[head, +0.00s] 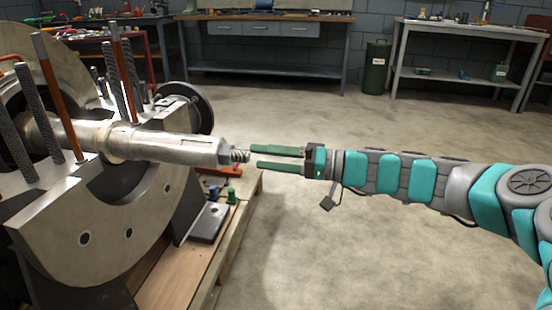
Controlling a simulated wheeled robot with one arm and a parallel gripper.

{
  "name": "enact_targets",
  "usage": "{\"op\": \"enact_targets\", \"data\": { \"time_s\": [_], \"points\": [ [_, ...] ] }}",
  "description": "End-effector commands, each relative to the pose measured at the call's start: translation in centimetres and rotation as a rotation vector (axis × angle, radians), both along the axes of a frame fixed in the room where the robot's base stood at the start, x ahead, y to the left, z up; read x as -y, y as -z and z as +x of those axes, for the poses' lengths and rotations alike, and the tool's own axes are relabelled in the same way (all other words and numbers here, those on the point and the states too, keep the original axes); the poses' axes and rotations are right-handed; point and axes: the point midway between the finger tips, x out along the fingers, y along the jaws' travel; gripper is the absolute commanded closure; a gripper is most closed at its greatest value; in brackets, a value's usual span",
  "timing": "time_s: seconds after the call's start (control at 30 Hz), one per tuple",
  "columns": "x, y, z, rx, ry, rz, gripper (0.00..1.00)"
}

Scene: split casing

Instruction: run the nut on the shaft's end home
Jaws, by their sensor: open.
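The shaft (170,145) lies level in the lower casing half (120,220) and sticks out to the right. Its end has a short threaded stud with a hex nut (228,155) on it, close to the shaft's shoulder; some thread (242,156) shows to the right of the nut. Whether the nut touches the shoulder is too small to tell. My gripper (254,156) comes in from the right, level with the stud. Its two green fingers are open, one above and one below the stud's line, with the tips just right of the thread. Nothing is between them.
Upright studs (112,85) and brown rods (57,95) rise from the casing. A wooden bench top (185,265) below bears a dark plate (209,223) and small green and blue items. Workbenches and a bin (376,67) stand at the back. The floor at right is clear.

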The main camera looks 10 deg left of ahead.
Motion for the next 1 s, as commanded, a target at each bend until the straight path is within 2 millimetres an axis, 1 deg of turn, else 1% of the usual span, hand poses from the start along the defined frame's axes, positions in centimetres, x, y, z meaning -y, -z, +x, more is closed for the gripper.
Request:
{"op": "enact_targets", "data": {
  "time_s": [0.03,0.7,0.9,1.0],
  "points": [
    [-0.5,-0.1,0.0,-0.002,-0.002,0.0,0.18],
    [-6.6,-0.1,0.5,-0.003,-0.001,-0.002,0.18],
    [-8.1,0.0,0.6,-0.003,0.002,-0.002,0.18],
    [-8.5,0.0,0.7,-0.013,0.002,0.0,0.18]
  ]
}}
